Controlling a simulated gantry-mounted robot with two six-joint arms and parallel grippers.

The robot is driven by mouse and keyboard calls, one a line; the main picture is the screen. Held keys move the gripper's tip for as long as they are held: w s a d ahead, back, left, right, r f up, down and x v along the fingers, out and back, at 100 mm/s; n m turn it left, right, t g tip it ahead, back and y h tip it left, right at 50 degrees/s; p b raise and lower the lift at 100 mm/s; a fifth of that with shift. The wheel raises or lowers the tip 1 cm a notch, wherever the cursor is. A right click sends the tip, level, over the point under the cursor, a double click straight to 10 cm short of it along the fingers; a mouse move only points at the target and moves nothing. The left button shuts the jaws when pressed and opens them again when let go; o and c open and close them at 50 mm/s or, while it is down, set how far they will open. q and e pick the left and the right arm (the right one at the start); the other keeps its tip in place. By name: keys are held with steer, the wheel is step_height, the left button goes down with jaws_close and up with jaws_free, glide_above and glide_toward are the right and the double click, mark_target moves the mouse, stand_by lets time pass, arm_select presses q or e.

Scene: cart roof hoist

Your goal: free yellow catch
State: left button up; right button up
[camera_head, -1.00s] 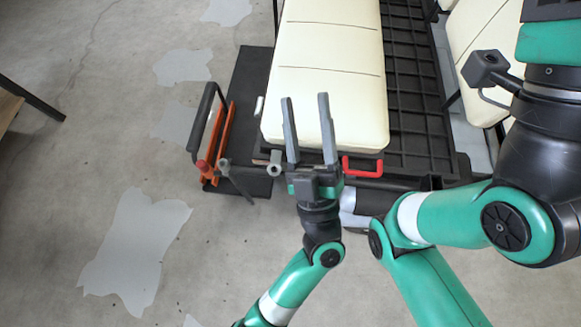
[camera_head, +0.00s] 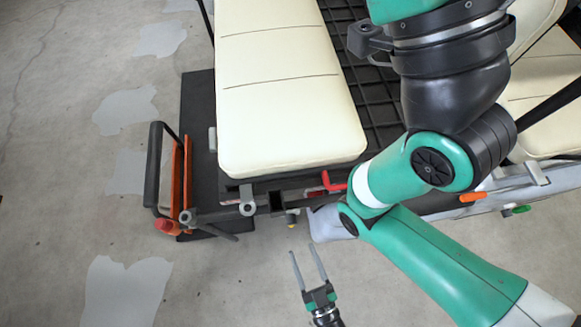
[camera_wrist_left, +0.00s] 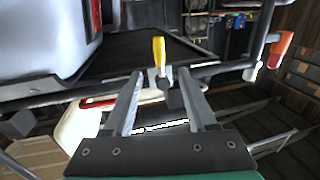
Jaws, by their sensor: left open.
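My left gripper (camera_head: 303,249) is open and empty, below and slightly right of the catch in the head view, with a gap between. In the left wrist view the open fingers (camera_wrist_left: 160,75) point toward the catch, which lies about midway between their tips in the picture. My right gripper is out of view.
A cream seat (camera_head: 290,100) and a red hook (camera_head: 333,182) are just beyond the catch. An orange frame with a dark handle (camera_head: 153,165) stands at left. An orange lever (camera_head: 472,197) and a green knob (camera_head: 516,210) are at right. Bare floor (camera_head: 230,290) lies left of the gripper.

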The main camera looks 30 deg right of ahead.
mark_target(292, 226)
arm_select(q)
steer(key=b+x, duration=0.3)
steer(key=x, duration=0.6)
steer(key=shift+f, duration=0.1)
steer(key=shift+w+d, duration=0.1)
steer(key=shift+w, duration=0.4)
jaws_close()
stand_by(0.5)
